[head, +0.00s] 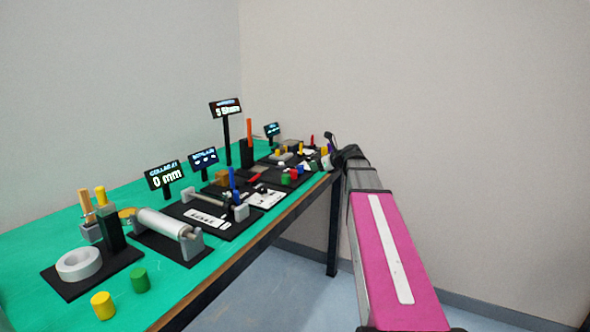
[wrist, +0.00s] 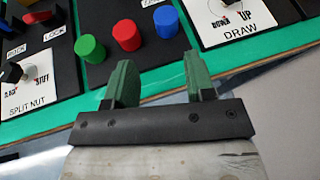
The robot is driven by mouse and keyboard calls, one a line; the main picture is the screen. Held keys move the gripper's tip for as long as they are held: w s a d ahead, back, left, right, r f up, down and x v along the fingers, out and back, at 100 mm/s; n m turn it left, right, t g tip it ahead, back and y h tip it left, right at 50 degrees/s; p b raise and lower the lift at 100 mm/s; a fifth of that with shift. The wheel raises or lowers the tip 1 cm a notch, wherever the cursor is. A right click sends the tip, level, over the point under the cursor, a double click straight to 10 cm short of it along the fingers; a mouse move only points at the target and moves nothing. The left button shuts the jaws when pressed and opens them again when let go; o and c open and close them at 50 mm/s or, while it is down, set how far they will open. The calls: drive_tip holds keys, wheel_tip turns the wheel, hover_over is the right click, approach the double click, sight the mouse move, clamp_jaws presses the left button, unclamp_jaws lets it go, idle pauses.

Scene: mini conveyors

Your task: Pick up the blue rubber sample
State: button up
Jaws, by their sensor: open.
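The blue rubber sample appears to be a short blue cylinder (wrist: 166,21) standing on a black plate at the top middle of the wrist view. It also shows small in the head view (head: 300,168). A red cylinder (wrist: 126,34) and a green cylinder (wrist: 90,49) stand in a row to its left. My gripper (wrist: 157,75) is open, with two green finger pads apart and nothing between them. Its fingertips are at the table's near edge, below the red and blue cylinders in the picture, apart from both.
A white "DRAW" panel (wrist: 240,20) with a black knob lies right of the blue cylinder. A "SPLIT NUT" panel (wrist: 30,88) is at left. The green table (head: 40,225) holds rollers and small signs farther left in the head view. Open floor (head: 290,285) lies in front.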

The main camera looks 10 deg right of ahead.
sight(301, 166)
drive_tip(key=shift+w+a+r+m, duration=0.1)
drive_tip(key=shift+w+r+m, duration=0.3)
drive_tip(key=shift+w+r, duration=0.25)
drive_tip(key=x, duration=0.4)
drive_tip(key=shift+w+a+f, duration=0.15)
drive_tip(key=shift+w+f, duration=0.05)
drive_tip(key=shift+w, duration=0.1)
drive_tip(key=shift+f+x, duration=0.2)
drive_tip(key=shift+x, duration=1.25)
drive_tip(key=shift+f+x, duration=0.2)
drive_tip(key=shift+x, duration=1.25)
drive_tip(key=shift+s+d, duration=0.15)
drive_tip(key=shift+d, duration=0.1)
drive_tip(key=c, duration=0.7)
